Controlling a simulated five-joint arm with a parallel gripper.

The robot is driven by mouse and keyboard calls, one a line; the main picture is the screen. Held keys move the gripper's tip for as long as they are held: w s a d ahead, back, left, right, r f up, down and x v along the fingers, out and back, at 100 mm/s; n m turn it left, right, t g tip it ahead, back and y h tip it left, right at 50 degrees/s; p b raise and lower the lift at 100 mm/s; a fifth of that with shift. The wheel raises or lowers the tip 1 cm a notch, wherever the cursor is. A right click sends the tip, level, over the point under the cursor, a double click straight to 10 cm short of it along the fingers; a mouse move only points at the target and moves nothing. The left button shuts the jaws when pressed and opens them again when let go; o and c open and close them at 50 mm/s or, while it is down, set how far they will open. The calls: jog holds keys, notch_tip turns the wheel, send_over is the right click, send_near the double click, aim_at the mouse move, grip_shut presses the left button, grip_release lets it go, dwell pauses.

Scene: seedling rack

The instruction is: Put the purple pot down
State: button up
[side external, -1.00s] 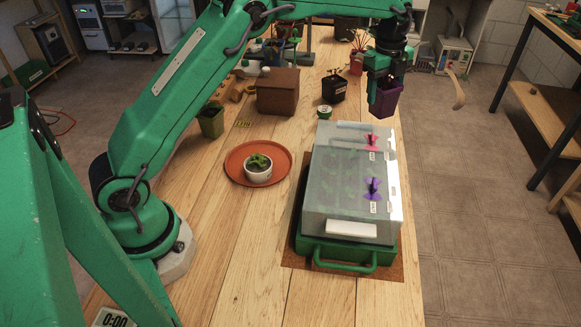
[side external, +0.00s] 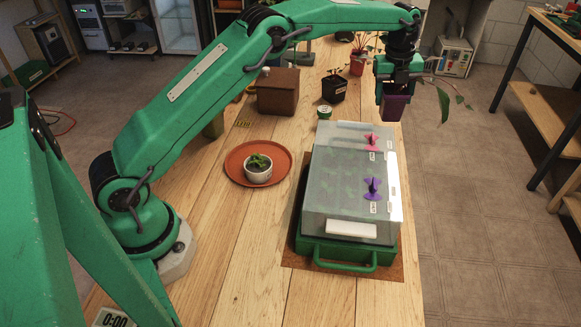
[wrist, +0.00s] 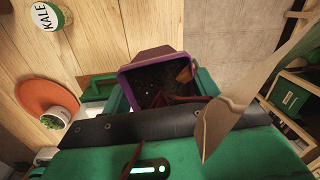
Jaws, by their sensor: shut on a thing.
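The purple pot (side external: 394,106) is held in my gripper (side external: 396,88), off the floor and table, beyond the far right corner of the lidded seedling tray. In the wrist view the purple pot (wrist: 155,78) shows dark soil and reddish stems, with a jaw of my gripper at its left side. Long leaves from its plant reach right in the side view. The green tray (side external: 300,240) has a clear lid (side external: 340,180) with a pink knob (side external: 372,141) and a purple knob (side external: 373,187). I cannot tell the exact gap under the pot.
A terracotta saucer (side external: 236,176) with a small white pot (side external: 258,172) stands left of the tray. The tin also shows in the wrist view (wrist: 46,17). Bare wood lies between saucer and tray.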

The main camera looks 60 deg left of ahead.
jog(key=w+a+f, duration=0.4)
jog(key=a+f, duration=0.2)
jog(key=a, duration=0.3)
jog(key=shift+w+a+f, duration=0.2)
jog(key=shift+w+a, duration=0.1)
jog(key=shift+w, duration=0.05)
jog(key=shift+f, duration=2)
jog(key=shift+f, duration=0.1)
jog(key=o, duration=1.2)
jog(key=shift+c, duration=0.2)
